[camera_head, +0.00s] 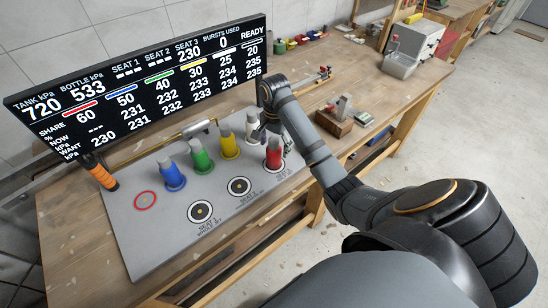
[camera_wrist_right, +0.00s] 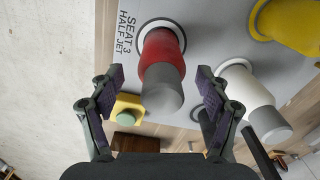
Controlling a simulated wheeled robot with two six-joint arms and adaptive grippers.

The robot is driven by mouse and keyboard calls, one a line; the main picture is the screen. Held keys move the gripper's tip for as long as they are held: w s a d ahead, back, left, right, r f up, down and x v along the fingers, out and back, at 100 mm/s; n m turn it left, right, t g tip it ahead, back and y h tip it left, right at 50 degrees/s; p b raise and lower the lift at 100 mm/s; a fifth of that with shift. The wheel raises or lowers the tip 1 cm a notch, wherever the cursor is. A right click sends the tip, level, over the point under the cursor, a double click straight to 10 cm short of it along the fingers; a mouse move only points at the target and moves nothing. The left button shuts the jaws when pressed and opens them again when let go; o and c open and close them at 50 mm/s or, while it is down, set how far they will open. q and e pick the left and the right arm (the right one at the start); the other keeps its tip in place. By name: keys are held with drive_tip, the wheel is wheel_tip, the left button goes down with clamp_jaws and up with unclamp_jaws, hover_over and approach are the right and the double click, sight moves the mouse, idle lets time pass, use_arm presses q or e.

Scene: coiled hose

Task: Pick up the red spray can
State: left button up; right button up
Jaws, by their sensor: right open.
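The red spray can (camera_head: 273,156) has a grey top and stands upright on the ringed spot marked seat 3 on the grey board (camera_head: 150,245). My right gripper (camera_head: 265,131) is just above the can, and partly covers the white can behind. In the right wrist view, the red can (camera_wrist_right: 162,50) lies in line with the gap between the fingers of my right gripper (camera_wrist_right: 160,82). The fingers are open, one on each side of the can's grey top, with visible gaps. My left gripper is not in view.
Blue (camera_head: 172,178), green (camera_head: 202,160), yellow (camera_head: 229,146) and white (camera_head: 252,120) cans stand left of the red one. The white can (camera_wrist_right: 250,90) is close beside the right finger. A display panel (camera_head: 140,85) stands behind. Two ringed seats (camera_head: 200,211) in front are empty.

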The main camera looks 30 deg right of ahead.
drive_tip(key=f, duration=0.3)
drive_tip(key=shift+w+d, duration=0.1)
drive_tip(key=shift+w, duration=0.1)
drive_tip(key=shift+s+r, duration=0.15)
drive_tip(key=c, duration=0.5)
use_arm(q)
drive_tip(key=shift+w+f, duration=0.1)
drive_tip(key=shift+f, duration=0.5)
use_arm(e)
drive_tip(key=c, duration=0.9)
drive_tip(key=shift+c, duration=0.2)
